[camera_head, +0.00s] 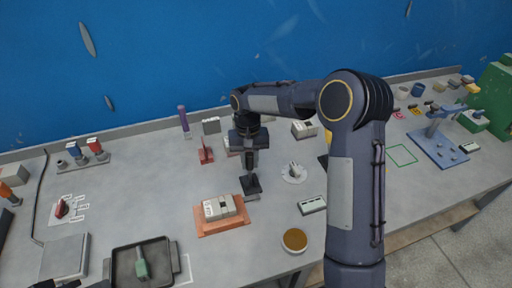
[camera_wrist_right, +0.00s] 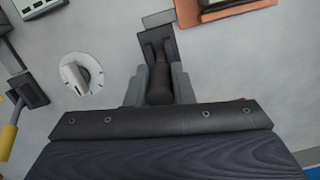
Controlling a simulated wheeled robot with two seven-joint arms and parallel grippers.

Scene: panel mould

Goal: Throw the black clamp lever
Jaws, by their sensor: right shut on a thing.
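The black clamp lever (camera_wrist_right: 158,82) stands between the fingers of my right gripper (camera_wrist_right: 158,88) in the right wrist view. Its black base (camera_head: 251,184) shows in the head view on the grey bench, just behind the orange mould plate. My right gripper (camera_head: 250,168) points down over it and is shut on the lever; the grip itself is partly hidden in the head view. Dark parts at the bottom left edge of the head view seem to be my left gripper (camera_head: 70,284), mostly cut off.
An orange plate with a pale block (camera_head: 220,208) lies close in front of the clamp. A white dial (camera_head: 294,173) sits to its right and a red lever (camera_head: 206,152) behind left. A black tray (camera_head: 118,262) with a green-handled tool is front left. A round brown-filled dish (camera_head: 295,240) is front right.

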